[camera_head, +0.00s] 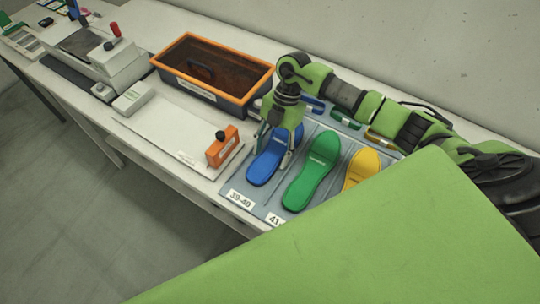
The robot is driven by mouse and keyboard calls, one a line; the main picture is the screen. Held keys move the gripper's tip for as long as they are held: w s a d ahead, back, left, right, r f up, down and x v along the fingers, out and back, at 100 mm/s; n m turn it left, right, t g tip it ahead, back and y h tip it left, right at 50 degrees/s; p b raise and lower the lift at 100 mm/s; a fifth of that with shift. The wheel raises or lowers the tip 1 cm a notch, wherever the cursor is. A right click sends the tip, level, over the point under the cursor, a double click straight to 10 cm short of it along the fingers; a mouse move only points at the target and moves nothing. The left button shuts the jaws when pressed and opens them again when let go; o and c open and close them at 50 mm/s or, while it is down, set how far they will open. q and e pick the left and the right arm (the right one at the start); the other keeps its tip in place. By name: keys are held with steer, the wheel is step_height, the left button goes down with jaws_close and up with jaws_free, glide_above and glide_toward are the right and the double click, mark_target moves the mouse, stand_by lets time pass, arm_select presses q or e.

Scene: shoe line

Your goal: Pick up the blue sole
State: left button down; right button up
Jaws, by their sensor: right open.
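The blue sole (262,168) lies on the grey-blue sorting mat (233,189), in the leftmost lane above the "39-40" label. My right gripper (274,150) points down over the sole's upper half, with its fingers spread on either side of it. The gripper is open. Whether the fingers touch the sole, I cannot tell. The gripper hides part of the sole's far end. My left gripper is not in this view.
A green sole (311,172) and a yellow sole (361,166) lie to the right in neighbouring lanes. An orange block with a black knob (222,148) stands close on the left. A dark crate with an orange rim (240,103) stands behind.

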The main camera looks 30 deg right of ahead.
mark_target(258, 161)
steer(key=c, duration=1)
steer(key=shift+c, duration=0.2)
steer(key=shift+w+r+b, duration=0.1)
steer(key=shift+r+b, duration=0.45)
steer(key=shift+r, duration=0.05)
steer(key=a+r, duration=0.1)
steer(key=r, duration=0.1)
steer(key=a+r+b, duration=0.1)
steer(key=r, duration=0.1)
steer(key=a+r+b, duration=0.1)
steer(key=a+r, duration=0.1)
steer(key=shift+a+r, duration=0.1)
steer(key=shift+r, duration=0.2)
steer(key=a+r+b, duration=0.3)
steer(key=a+r, duration=0.2)
steer(key=a, duration=0.4)
steer(key=shift+s+a+r, duration=0.15)
steer(key=shift+s+a, duration=0.15)
steer(key=shift+a, duration=0.05)
